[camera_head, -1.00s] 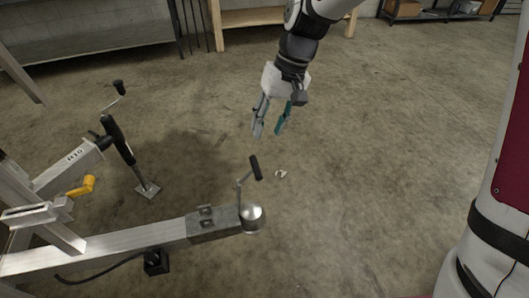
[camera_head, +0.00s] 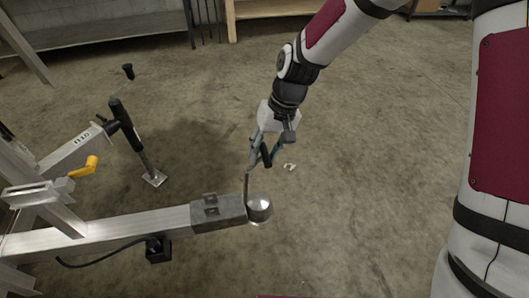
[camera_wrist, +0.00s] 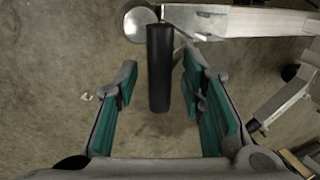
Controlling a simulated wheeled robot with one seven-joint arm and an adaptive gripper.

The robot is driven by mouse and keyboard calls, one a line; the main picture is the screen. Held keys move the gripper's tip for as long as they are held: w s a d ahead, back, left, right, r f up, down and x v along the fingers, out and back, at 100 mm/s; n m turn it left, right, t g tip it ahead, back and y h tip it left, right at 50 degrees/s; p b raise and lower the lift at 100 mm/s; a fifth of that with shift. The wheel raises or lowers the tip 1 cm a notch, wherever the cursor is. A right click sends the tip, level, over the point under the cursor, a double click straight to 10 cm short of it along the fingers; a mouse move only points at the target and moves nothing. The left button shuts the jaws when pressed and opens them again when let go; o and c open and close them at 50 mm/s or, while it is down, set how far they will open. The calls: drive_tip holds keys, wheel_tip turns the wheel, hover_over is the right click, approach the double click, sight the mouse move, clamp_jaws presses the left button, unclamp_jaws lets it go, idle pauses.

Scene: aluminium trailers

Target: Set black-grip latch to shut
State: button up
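The black-grip latch (camera_head: 266,154) stands up from the trailer coupler (camera_head: 218,212), near the round silver coupling end (camera_head: 259,208). Its thin metal lever (camera_head: 247,190) rises to a black cylindrical grip. My gripper (camera_head: 265,160) points down over the grip, with its fingers apart. In the wrist view the black grip (camera_wrist: 160,68) lies between the two teal-padded fingers of my gripper (camera_wrist: 158,75). A gap shows on each side of it, so the fingers appear not to be closed on it.
The aluminium trailer frame (camera_head: 95,237) runs to the left. A jack post with a black top (camera_head: 126,128) and a yellow handle (camera_head: 84,167) stand there. A small white scrap (camera_head: 289,167) lies on the concrete floor. The floor to the right is open.

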clamp_jaws()
drive_tip(key=shift+d, duration=0.1)
drive_tip(key=shift+s+a+r+h, duration=0.15)
drive_tip(key=shift+a+h, duration=0.15)
drive_tip(key=shift+a, duration=0.15)
